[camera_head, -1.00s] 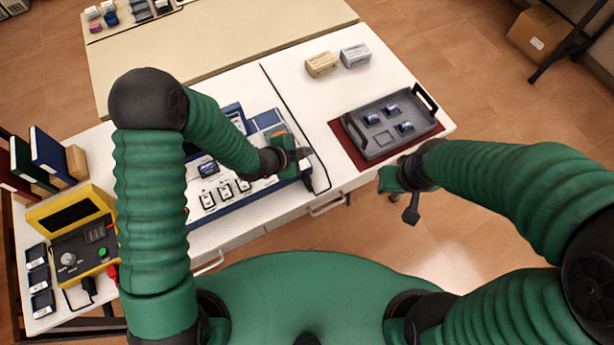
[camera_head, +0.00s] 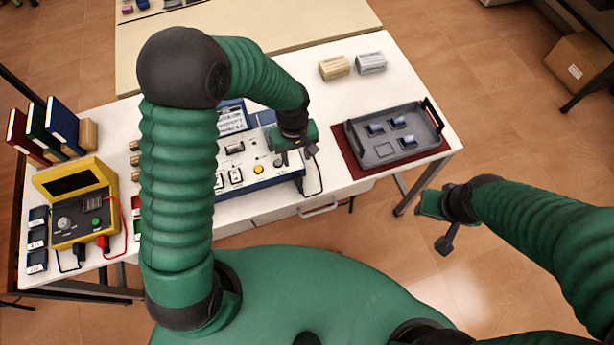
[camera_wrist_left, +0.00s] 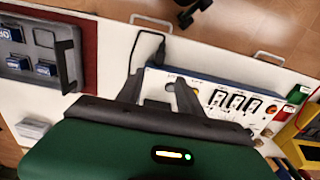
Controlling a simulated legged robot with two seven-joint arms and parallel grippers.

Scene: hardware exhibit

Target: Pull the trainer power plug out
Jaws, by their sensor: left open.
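The trainer (camera_head: 262,180) is a white and blue board with switches and knobs on the table, partly hidden by my left arm. It also shows in the left wrist view (camera_wrist_left: 205,88). The black power plug (camera_wrist_left: 159,52) sits at the trainer's edge, with its black cord looping onto the table. The cord (camera_head: 321,180) shows at the trainer's right end in the head view. My left gripper (camera_head: 296,145) is over that end; in the wrist view its open fingers (camera_wrist_left: 158,88) point toward the plug, with nothing between them. My right gripper (camera_head: 443,220) hangs off the table's right front; its jaw opening is unclear.
A grey tray (camera_head: 350,134) with small modules stands on a red mat at right. Two small boxes, tan (camera_head: 334,67) and grey (camera_head: 371,62), are behind it. A yellow meter case (camera_head: 78,180) and upright books (camera_head: 62,121) are at left.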

